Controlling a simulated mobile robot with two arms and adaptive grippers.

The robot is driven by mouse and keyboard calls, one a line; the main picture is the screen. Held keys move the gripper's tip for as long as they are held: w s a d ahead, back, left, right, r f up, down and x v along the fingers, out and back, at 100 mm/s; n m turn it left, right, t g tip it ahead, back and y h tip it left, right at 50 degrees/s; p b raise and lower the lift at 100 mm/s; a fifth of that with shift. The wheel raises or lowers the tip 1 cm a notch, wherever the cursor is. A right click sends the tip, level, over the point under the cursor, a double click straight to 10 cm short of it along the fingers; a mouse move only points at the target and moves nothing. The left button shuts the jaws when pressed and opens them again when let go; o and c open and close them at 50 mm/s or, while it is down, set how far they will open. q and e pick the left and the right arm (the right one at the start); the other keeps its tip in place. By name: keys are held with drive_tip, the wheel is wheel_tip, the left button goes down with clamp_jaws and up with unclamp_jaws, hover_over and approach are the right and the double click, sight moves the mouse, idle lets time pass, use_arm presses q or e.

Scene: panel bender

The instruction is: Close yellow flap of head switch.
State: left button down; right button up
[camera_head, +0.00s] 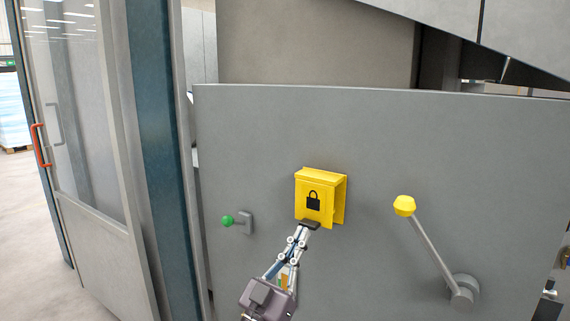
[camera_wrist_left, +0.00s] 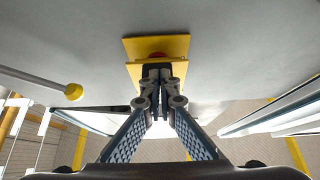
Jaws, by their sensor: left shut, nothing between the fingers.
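The head switch is a yellow box with a black padlock mark on its flap. In the head view the yellow flap (camera_head: 314,198) hangs in front of the box, tilted out from its back plate (camera_head: 340,205). My left gripper (camera_head: 309,225) is shut and empty, its tips at the lower edge of the flap; I cannot tell if they touch it. In the left wrist view the shut fingertips (camera_wrist_left: 157,72) are at the yellow flap edge (camera_wrist_left: 177,47), with a bit of red (camera_wrist_left: 158,56) behind them. My right gripper is not in view.
On the same grey panel (camera_head: 400,130) are a green knob (camera_head: 228,220) to the left and a lever with a yellow knob (camera_head: 404,205) to the right. A glass door with an orange handle (camera_head: 40,146) stands far left.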

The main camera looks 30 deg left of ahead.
use_arm(q)
drive_tip(key=v, duration=1.2)
idle(0.4)
idle(0.6)
